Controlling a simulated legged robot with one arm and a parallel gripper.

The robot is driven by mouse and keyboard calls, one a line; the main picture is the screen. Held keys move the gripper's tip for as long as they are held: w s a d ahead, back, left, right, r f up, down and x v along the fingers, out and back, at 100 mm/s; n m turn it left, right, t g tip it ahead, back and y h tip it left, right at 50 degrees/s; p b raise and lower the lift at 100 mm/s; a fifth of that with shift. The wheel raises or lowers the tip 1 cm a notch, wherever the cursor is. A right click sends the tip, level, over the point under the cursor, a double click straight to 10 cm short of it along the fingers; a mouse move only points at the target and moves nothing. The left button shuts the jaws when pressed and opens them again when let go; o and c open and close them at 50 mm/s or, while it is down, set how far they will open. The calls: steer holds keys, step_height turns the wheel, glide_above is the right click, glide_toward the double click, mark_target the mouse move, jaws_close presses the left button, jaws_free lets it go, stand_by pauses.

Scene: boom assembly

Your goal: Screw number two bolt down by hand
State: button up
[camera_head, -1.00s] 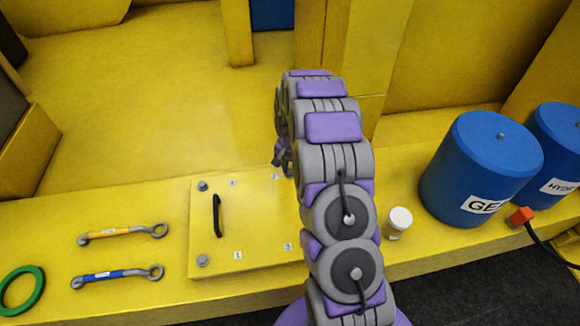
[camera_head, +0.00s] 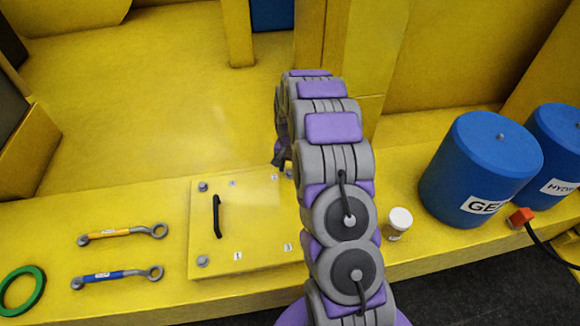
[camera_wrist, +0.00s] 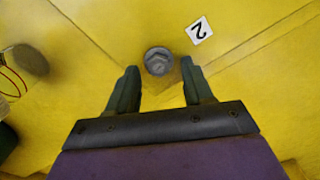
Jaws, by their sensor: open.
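The number two bolt (camera_wrist: 158,61) shows in the wrist view as a grey hex head at a corner of the yellow plate, beside a white label "2" (camera_wrist: 199,31). My gripper (camera_wrist: 157,68) is open, with its dark green fingers on either side of the bolt and the bolt head just at or beyond their tips. I cannot tell whether the fingers touch it or how high they are. In the head view my gripper (camera_head: 281,160) is mostly hidden behind my arm, at the plate's far right corner. The yellow plate (camera_head: 240,215) has a black handle (camera_head: 217,216).
Two more bolts (camera_head: 203,187) (camera_head: 202,261) sit at the plate's left corners. A yellow wrench (camera_head: 122,234), a blue wrench (camera_head: 118,277) and a green ring (camera_head: 22,290) lie to the left. A white-capped jar (camera_head: 399,223) and blue drums (camera_head: 480,168) stand to the right.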

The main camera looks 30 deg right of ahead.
mark_target(290, 171)
step_height(290, 171, up, 17)
stand_by(0.4)
stand_by(0.5)
